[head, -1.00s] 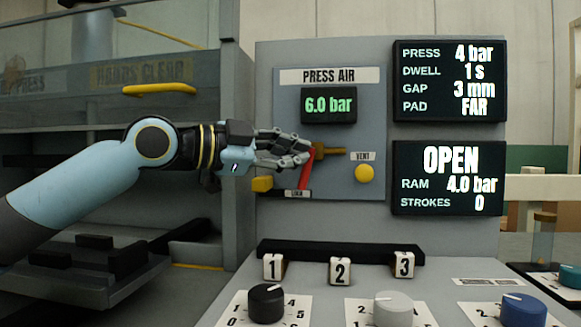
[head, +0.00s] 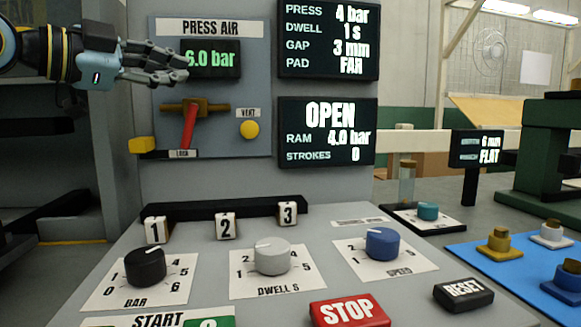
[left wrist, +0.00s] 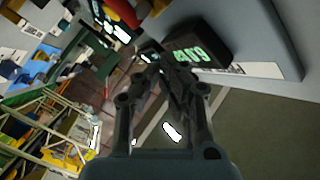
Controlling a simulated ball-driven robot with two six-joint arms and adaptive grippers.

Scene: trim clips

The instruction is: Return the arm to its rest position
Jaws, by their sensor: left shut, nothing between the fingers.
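My left gripper (head: 183,66) is in the upper left of the head view, shut and empty. Its fingertips are in front of the left edge of the green "6.0 bar" display (head: 213,59) on the press air panel (head: 262,80). In the left wrist view, the closed fingers (left wrist: 165,62) point toward the same display (left wrist: 190,52). The red lever (head: 189,126) with its brass valve body (head: 212,107) is below the gripper, apart from it. The lever hangs down, slightly tilted. My right gripper is in neither view.
A yellow vent button (head: 249,129) is right of the lever. Knobs for bar (head: 146,266), dwell (head: 272,257) and speed (head: 382,244) stand on the sloped console, with a red stop button (head: 349,312) in front. A blue mat (head: 490,262) holds several pegged pieces.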

